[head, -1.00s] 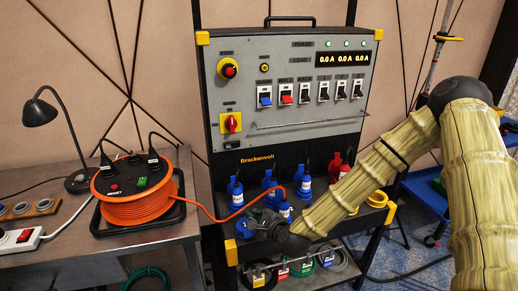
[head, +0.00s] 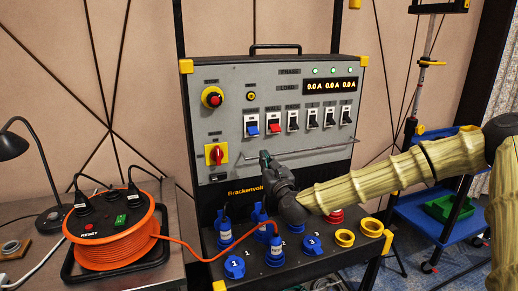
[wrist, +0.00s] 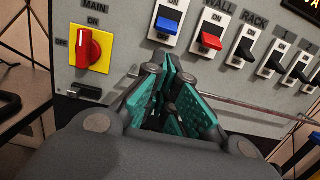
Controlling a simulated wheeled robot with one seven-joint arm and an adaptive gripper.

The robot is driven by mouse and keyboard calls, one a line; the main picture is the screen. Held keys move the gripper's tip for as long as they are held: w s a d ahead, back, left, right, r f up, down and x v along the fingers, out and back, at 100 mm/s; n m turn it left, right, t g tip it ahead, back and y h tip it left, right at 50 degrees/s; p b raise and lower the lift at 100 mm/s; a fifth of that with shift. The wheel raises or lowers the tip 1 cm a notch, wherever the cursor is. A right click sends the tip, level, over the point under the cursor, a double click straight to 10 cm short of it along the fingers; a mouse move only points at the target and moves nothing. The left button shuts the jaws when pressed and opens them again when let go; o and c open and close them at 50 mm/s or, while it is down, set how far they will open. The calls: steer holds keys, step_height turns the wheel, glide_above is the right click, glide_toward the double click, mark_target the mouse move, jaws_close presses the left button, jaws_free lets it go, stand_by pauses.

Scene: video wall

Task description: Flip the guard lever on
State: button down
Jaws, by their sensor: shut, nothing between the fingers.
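The grey panel carries a row of levers on white plates. A blue lever (head: 253,129), also in the wrist view (wrist: 168,26), is at the left end, under an ON mark. Its name is cut off in the wrist view and too small in the head view, so I cannot tell which lever is the guard lever. To its right are a red lever (head: 274,126) under WALL and a black lever (wrist: 243,52) under RACK. My gripper (head: 265,158), with teal finger pads (wrist: 168,90), is shut and empty, just below the blue and red levers, apart from them.
A red rotary MAIN switch (wrist: 88,49) on a yellow plate is left of my gripper. A thin metal rail (head: 315,148) crosses the panel below the levers. Blue plugs (head: 224,230) and sockets stand on the shelf below. An orange cable reel (head: 112,235) sits at left.

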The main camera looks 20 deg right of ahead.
mark_target(253, 131)
steer(key=w, duration=0.3)
steer(key=w+r+p, duration=0.1)
steer(key=w, duration=0.5)
steer(key=shift+w+a+r, duration=0.15)
steer(key=shift+w+r, duration=0.05)
steer(key=shift+w, duration=0.15)
steer(key=shift+r+p, duration=0.1)
steer(key=shift+p, duration=0.3)
